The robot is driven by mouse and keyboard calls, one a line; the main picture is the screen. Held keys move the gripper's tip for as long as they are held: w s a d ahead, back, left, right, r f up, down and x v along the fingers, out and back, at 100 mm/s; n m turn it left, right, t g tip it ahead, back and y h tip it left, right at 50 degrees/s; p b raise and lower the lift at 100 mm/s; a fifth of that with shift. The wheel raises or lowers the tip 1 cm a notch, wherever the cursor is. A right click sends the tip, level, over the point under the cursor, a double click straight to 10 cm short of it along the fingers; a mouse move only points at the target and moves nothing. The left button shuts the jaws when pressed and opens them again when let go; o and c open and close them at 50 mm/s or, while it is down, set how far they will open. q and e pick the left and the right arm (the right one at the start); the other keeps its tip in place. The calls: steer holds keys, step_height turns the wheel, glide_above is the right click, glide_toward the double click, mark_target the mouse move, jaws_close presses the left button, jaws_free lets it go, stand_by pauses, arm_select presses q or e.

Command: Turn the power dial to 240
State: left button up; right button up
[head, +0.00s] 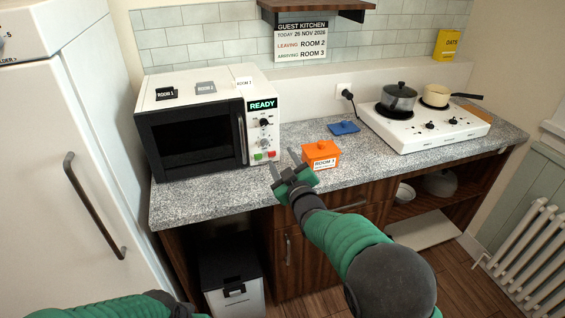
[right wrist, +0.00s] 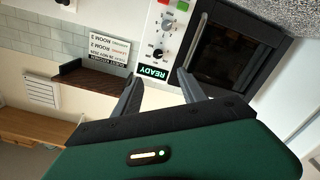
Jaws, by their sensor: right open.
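The white microwave (head: 208,85) with a dark door stands at the left of the counter. Its READY display (head: 262,104) is lit. Below it are an upper dial (head: 264,123) and a lower dial (head: 263,142). The right wrist view shows the upper dial (right wrist: 158,53) and lower dial (right wrist: 167,25), tilted in the picture. I cannot read their markings or tell which is the power dial. My right gripper (head: 284,160) is open and empty near the counter's front edge, below and right of the panel, apart from the dials. My left gripper is out of view.
An orange box (head: 320,155) labelled ROOM 3 sits just right of my right gripper. A blue item (head: 344,128) lies behind it. A white hob (head: 425,127) with two pots stands at the right. Room cards lie on the microwave. A wooden shelf (head: 315,8) hangs above.

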steer(key=b+v, duration=0.2)
steer(key=v, duration=1.4)
steer(key=shift+s, duration=0.3)
